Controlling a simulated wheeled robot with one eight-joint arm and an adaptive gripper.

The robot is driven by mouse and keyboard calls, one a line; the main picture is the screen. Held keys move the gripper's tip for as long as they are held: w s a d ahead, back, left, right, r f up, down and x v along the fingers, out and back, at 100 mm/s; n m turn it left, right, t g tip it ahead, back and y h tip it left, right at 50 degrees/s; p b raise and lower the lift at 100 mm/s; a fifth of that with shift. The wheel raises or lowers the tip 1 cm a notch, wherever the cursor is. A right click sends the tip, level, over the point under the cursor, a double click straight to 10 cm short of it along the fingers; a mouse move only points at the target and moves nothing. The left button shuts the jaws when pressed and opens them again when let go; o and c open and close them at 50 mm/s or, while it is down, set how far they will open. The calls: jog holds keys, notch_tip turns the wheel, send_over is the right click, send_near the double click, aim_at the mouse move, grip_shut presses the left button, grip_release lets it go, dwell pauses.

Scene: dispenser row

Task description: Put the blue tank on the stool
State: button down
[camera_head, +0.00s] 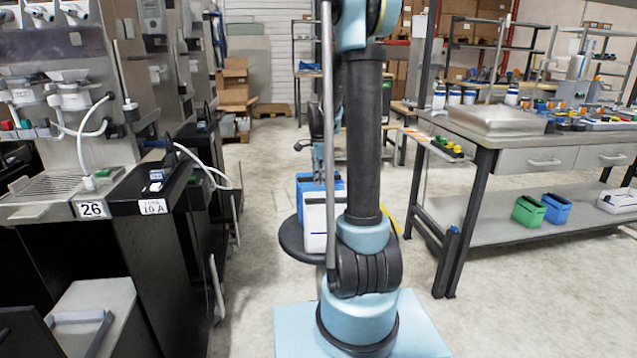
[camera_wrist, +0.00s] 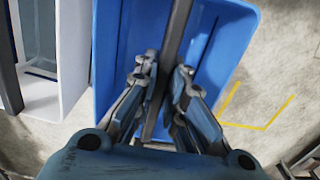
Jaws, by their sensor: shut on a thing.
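The blue tank (camera_head: 304,187) is an open box with a dark bar across its top. In the wrist view the blue tank (camera_wrist: 228,55) fills the middle, and my gripper (camera_wrist: 164,78) is shut on its bar. In the head view my gripper (camera_head: 320,172) is above the tank, partly behind my arm. The stool (camera_head: 289,238) has a round dark seat. A white tank (camera_head: 315,222) stands at the seat in front of the blue one and hides its lower part. I cannot tell whether the blue tank touches the seat.
The white tank (camera_wrist: 76,50) is close left of the blue one. A workbench (camera_head: 487,129) stands right, with a green tank (camera_head: 528,211), another blue tank (camera_head: 556,209) and a white tray (camera_head: 617,201) on its lower shelf. Dispensers (camera_head: 91,212) line the left. Floor between is clear.

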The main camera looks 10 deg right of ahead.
jog(key=shift+f, duration=0.25)
jog(key=c, duration=1.7)
grip_release()
jog(key=shift+o, duration=0.2)
notch_tip(320, 180, up, 12)
jog(key=s+f+n+t, duration=0.15)
jog(key=s+n, duration=0.75)
jog(key=s, duration=1.1)
jog(key=s+f+n, duration=0.9)
jog(key=s+f, duration=0.2)
jog(key=s, duration=0.4)
jog(key=shift+f+t, duration=0.15)
jog(key=shift+t, duration=0.2)
